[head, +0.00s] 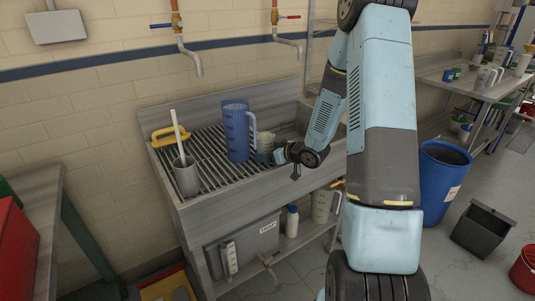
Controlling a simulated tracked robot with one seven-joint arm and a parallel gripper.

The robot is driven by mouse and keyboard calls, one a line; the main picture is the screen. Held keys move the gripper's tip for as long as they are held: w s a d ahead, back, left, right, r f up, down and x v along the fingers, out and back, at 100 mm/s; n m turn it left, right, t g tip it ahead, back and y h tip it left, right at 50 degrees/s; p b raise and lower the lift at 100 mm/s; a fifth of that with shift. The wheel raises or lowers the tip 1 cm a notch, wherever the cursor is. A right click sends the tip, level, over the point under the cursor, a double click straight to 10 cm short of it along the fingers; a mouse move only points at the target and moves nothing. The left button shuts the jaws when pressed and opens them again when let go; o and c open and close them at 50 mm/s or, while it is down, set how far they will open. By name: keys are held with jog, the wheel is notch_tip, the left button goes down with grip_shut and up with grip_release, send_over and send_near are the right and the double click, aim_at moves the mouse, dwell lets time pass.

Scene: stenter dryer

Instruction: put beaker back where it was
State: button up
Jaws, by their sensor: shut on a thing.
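A tall blue beaker (236,132) with a handle on its right side stands upright at the grated sink (215,187) in the head view. My gripper (261,157) is low at its right side, with its jaws shut on the beaker. The contact is small and partly hidden, and I cannot tell whether the beaker's base touches the grate. A pale vessel (265,139) shows just behind my gripper, partly covered. A grey beaker (186,179) with a white stick in it stands on the grate to the left.
A yellow-handled item (169,132) lies at the grate's back left. Taps (191,58) hang above the sink. A white bottle (291,221) stands on the shelf below. A blue bin (440,184) and a grey bin (483,229) stand on the floor to the right.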

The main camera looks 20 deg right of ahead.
jog(key=shift+f, duration=0.1)
jog(key=o, duration=1.2)
